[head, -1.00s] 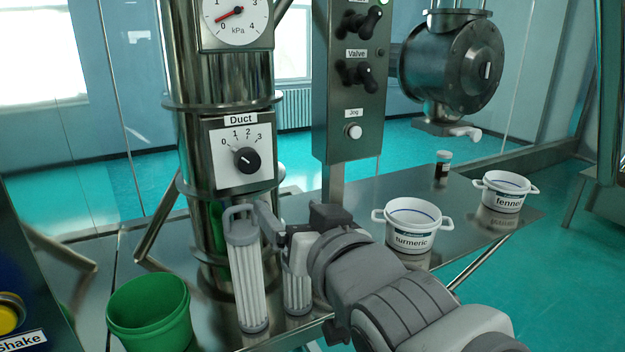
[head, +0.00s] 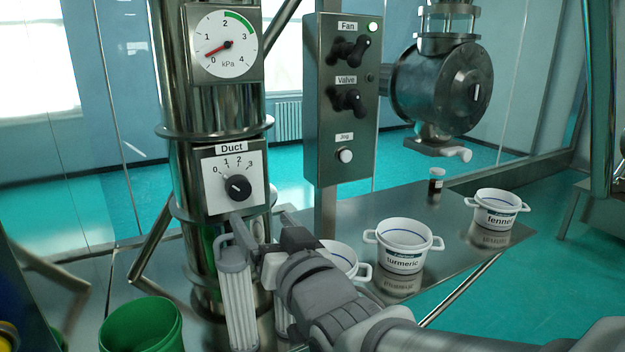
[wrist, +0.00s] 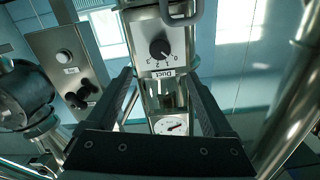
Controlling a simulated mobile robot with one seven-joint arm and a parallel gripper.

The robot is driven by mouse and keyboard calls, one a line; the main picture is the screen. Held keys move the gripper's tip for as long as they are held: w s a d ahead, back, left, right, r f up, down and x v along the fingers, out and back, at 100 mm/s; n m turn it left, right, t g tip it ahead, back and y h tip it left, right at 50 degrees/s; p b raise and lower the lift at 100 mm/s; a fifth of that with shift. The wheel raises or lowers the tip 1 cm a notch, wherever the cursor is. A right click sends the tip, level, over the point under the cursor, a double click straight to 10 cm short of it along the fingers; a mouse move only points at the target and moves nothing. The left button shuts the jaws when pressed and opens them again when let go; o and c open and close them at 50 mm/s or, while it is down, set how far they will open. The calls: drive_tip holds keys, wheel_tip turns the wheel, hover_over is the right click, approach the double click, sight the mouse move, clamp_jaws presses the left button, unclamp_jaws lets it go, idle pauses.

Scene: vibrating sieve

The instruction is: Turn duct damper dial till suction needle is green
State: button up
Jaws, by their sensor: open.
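The duct damper dial is a black knob (head: 237,188) on a white plate marked 0 to 3 under the label Duct. Its pointer mark is turned up-left, near the 0 to 1 side. It also shows upside down in the wrist view (wrist: 160,48). The suction gauge (head: 224,45) is above it, with a green arc from about 2 to past 3. Its red needle points low left, between 0 and 1, outside the green. My gripper (head: 264,226) is open and empty, just below and right of the dial plate. In the wrist view the dial lies between and beyond its fingers (wrist: 160,82).
A grey control box (head: 342,110) with Fan and Valve knobs and a Jog button stands right of the duct. A white-ribbed filter (head: 236,300) is beneath my gripper. White pots, turmeric (head: 402,262) and fennel (head: 496,219), stand on the bench. A green bucket (head: 142,330) is lower left.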

sight(241, 191)
drive_tip(key=p+x, duration=0.1)
drive_tip(key=x, duration=1.1)
drive_tip(key=shift+w, duration=0.15)
clamp_jaws()
